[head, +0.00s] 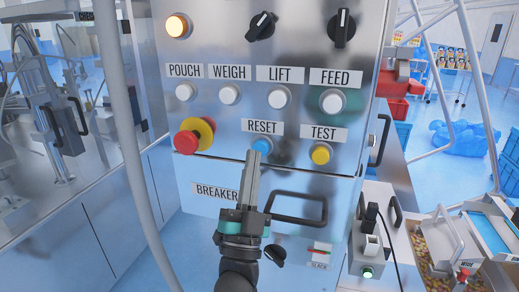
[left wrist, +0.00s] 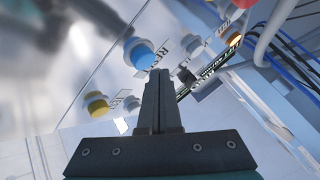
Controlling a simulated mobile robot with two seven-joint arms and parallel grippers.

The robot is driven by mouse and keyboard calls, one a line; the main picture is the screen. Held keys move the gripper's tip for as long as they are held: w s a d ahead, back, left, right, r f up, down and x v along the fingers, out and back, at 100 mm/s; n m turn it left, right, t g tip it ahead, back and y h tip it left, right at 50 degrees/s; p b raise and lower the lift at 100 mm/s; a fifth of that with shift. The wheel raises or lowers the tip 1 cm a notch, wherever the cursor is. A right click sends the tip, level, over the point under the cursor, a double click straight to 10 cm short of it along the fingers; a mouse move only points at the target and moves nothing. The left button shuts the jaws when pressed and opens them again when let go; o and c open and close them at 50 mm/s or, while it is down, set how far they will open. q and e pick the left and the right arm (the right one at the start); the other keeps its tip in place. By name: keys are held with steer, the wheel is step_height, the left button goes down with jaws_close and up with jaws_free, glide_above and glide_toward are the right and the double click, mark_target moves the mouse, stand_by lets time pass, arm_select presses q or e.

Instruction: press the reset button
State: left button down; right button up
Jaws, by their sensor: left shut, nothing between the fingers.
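The blue reset button (head: 262,146) sits on the steel control panel under the RESET label (head: 262,127). My left gripper (head: 253,157) is in front of the panel with its fingers together and empty, tips just below the button in the head view. In the left wrist view the blue button (left wrist: 141,54) shows just beyond and left of the shut fingertips (left wrist: 158,73). I cannot tell whether the tips touch it. My right gripper is in neither view.
A yellow test button (head: 320,154) is to the right, and a red emergency stop (head: 187,141) with a yellow collar is to the left. White buttons (head: 279,96) run in a row above. A breaker door handle (head: 298,208) and a grey post (head: 122,110) stand close by.

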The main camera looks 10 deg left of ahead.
arm_select(q)
steer(key=shift+w, duration=0.15)
stand_by(0.4)
steer(key=shift+w, duration=0.3)
steer(key=shift+w, duration=0.5)
stand_by(0.6)
steer(key=shift+s, duration=0.2)
steer(key=shift+s+p, duration=0.35)
steer(key=shift+s, duration=0.4)
steer(key=s+p, duration=0.2)
steer(key=s, duration=0.3)
steer(key=shift+a, duration=0.1)
